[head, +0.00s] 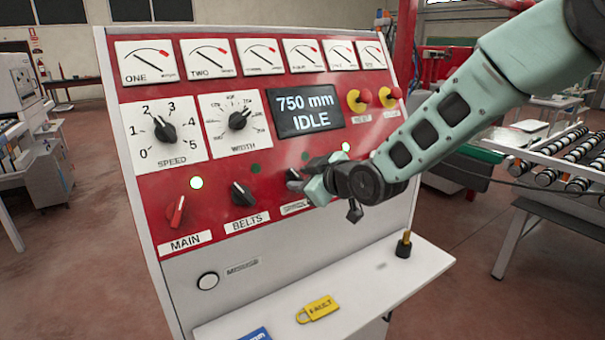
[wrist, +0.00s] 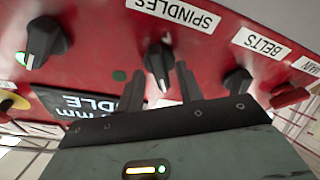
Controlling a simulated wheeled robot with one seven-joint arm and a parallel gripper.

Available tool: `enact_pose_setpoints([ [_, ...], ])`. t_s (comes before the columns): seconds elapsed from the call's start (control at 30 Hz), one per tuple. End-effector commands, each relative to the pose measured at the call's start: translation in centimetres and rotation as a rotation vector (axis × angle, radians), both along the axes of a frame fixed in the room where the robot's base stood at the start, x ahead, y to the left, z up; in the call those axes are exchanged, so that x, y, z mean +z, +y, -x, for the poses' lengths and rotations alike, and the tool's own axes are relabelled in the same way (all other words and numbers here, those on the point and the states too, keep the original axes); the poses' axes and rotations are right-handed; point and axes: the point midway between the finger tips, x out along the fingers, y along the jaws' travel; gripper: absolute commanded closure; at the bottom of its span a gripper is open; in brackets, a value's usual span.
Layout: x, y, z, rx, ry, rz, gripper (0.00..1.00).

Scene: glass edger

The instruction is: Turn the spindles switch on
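The spindles switch is a black rotary knob (wrist: 158,62) below its SPINDLES label (wrist: 175,12) in the wrist view, which shows the panel upside down. In the head view, the switch (head: 293,175) is partly hidden by my gripper (head: 312,178). My gripper (wrist: 160,88) is open, its two dark fingers spread on either side of the knob in the wrist view. I cannot tell whether they touch it. A dark green lamp (head: 305,155) sits above the switch in the head view and looks unlit. The display (head: 305,110) reads 750 mm IDLE.
Left of the spindles switch are the black BELTS knob (head: 242,194) and red MAIN knob (head: 176,211), with a lit MAIN lamp (head: 196,183). Red push buttons (head: 364,97) are upper right. A shelf (head: 330,290) below holds a yellow FAULT tag (head: 317,309).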

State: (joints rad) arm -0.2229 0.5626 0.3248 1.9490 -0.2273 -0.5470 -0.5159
Motion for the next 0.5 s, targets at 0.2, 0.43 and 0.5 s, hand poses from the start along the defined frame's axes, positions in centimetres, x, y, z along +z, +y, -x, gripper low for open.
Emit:
enact_pose_setpoints([
  [0.2,-0.17,0.23,-0.21,0.001,0.001,0.0,0.64],
  [0.43,-0.16,0.22,-0.2,0.001,0.001,0.0,0.91],
  [0.5,-0.16,0.2,-0.2,0.0,0.0,0.0,1.0],
])
